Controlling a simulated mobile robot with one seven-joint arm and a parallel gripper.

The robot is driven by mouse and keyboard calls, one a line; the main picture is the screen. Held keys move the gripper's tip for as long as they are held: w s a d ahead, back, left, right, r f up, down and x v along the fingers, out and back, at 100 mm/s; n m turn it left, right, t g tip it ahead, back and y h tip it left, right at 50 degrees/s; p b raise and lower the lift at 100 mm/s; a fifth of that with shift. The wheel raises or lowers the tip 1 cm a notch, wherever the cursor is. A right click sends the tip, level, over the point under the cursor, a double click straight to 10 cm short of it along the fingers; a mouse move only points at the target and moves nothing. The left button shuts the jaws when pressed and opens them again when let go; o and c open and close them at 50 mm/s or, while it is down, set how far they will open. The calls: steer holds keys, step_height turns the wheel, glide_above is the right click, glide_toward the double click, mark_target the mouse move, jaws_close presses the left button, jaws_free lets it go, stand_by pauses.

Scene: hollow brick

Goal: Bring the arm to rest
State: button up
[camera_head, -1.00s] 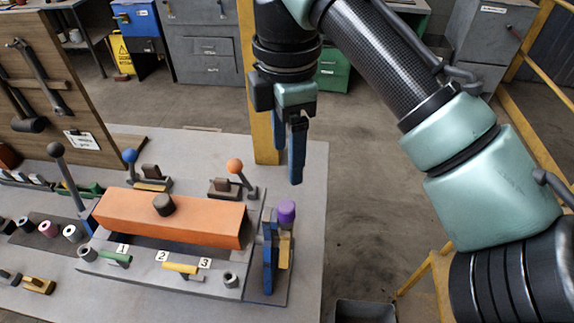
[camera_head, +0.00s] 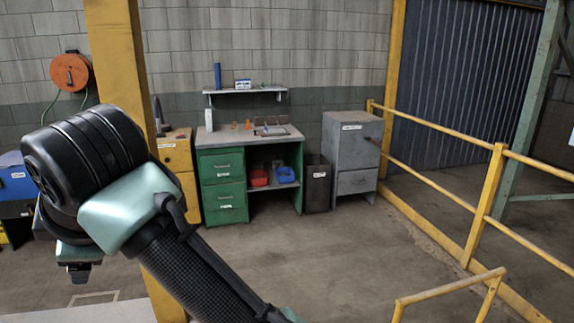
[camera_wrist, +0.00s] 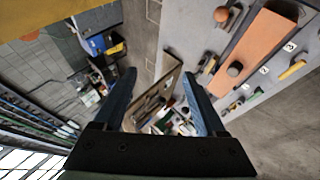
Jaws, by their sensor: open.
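My gripper (camera_wrist: 160,88) shows in the wrist view with its two blue fingers apart and nothing between them. Below and beyond it in that view lies the light workbench (camera_wrist: 185,40) with the orange block (camera_wrist: 260,45), a dark knob on top of it. A tool board (camera_wrist: 158,88) shows between the fingers, well beyond them. In the head view my arm crosses the lower left, and only a small dark part of the hand end shows there; the fingers are hidden from that view.
In the head view a yellow post (camera_head: 117,50) stands behind my arm. A green desk (camera_head: 222,187) and a grey cabinet (camera_head: 350,150) stand along the back wall. Yellow railings (camera_head: 484,205) run along the right. The floor (camera_head: 340,250) in the middle is clear.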

steer(key=d+r+m+t+y, duration=0.3)
steer(key=r+m+t, duration=0.15)
steer(key=r, duration=0.45)
steer(key=d+r+m+t+y, duration=0.35)
steer(key=r+t, duration=0.25)
steer(key=r, duration=0.3)
steer(key=s+d+r+m+t+h, duration=0.3)
steer(key=s+d+m+t+h, duration=0.1)
steer(key=d, duration=0.6)
steer(key=s+d+r+m+t+h, duration=0.4)
steer(key=d+m+t+h, duration=0.3)
steer(key=d+m+h, duration=0.2)
steer(key=shift+s+d+m, duration=0.2)
steer(key=shift+d+m, duration=0.35)
steer(key=shift+m, duration=0.55)
steer(key=shift+h, duration=0.25)
